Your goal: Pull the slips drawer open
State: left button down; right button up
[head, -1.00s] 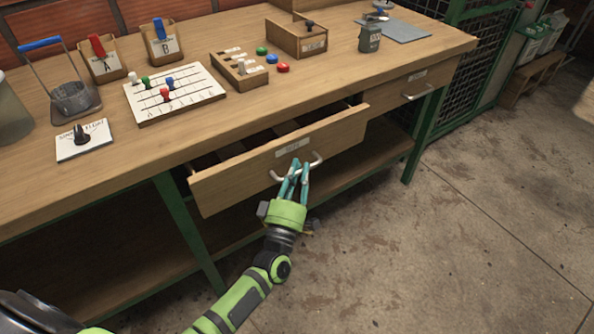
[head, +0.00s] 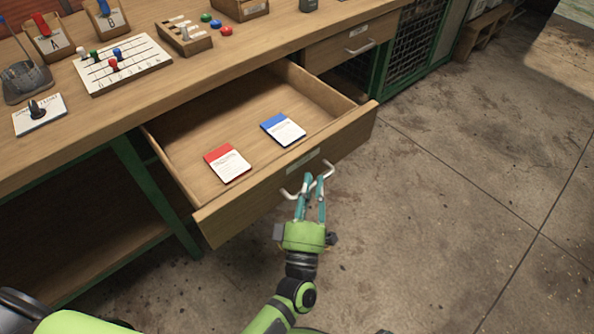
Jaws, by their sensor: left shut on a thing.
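The slips drawer (head: 222,218) stands well out from the wooden workbench, with its inside in plain view. A red-topped slip pad (head: 228,166) and a blue-topped slip pad (head: 284,131) lie apart on the drawer floor. A pale label (head: 303,161) sits on the drawer front above the bar handle (head: 289,195). My left gripper (head: 314,184) is shut on the handle near its middle, in front of the drawer. My right gripper is not in view.
The workbench (head: 170,96) carries a peg board (head: 122,64), boxes marked A (head: 47,43) and B (head: 106,21), and coloured buttons. A second drawer (head: 350,44) to the right is closed. The concrete floor (head: 440,220) at right is clear.

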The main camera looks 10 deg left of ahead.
pick_arm(q)
jog(key=shift+s+d, duration=0.5)
jog(key=shift+d, duration=0.1)
jog(key=c, duration=1.4)
grip_release()
jog(key=shift+s, duration=0.1)
jog(key=v, duration=1.2)
jog(key=shift+f, duration=0.1)
